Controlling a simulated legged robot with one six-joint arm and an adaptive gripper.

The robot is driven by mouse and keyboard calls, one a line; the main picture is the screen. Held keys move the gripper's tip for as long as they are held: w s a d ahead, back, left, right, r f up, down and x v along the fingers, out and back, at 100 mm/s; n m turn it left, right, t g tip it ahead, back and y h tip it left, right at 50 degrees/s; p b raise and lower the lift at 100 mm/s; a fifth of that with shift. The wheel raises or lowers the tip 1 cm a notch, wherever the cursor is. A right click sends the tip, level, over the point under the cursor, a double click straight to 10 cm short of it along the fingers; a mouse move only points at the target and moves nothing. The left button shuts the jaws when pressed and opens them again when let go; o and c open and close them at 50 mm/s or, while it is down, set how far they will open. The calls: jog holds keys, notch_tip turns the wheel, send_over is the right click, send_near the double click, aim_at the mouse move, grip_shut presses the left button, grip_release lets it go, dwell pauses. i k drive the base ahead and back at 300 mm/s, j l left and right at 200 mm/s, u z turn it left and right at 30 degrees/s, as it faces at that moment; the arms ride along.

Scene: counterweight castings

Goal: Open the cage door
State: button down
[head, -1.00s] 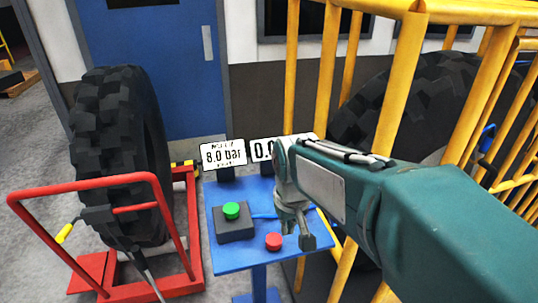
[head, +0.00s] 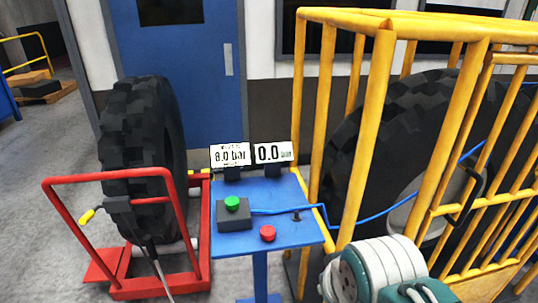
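The yellow cage (head: 368,130) stands on the right around a big black tyre (head: 350,150) with a grey hub. Its door (head: 520,205) is a panel of yellow bars at the right edge, cut off by the picture. A dark handle (head: 470,192) shows on the door's near-left side. I cannot tell whether the door is fully closed. My gripper is not in view. Only a white and teal part of my arm shows at the bottom, in front of the cage's lower part.
A blue stand (head: 265,193) beside the cage bears a green button (head: 232,203), a red button (head: 268,233) and two displays reading 8.0 and 0.0 bar. A blue hose (head: 360,222) runs into the cage. A red trolley (head: 185,270) with another tyre stands left.

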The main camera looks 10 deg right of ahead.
aim_at(467, 201)
jog(key=z, duration=1.95)
jog(key=i+l+u, duration=0.2)
jog(key=i+l, duration=0.35)
jog(key=i, duration=0.1)
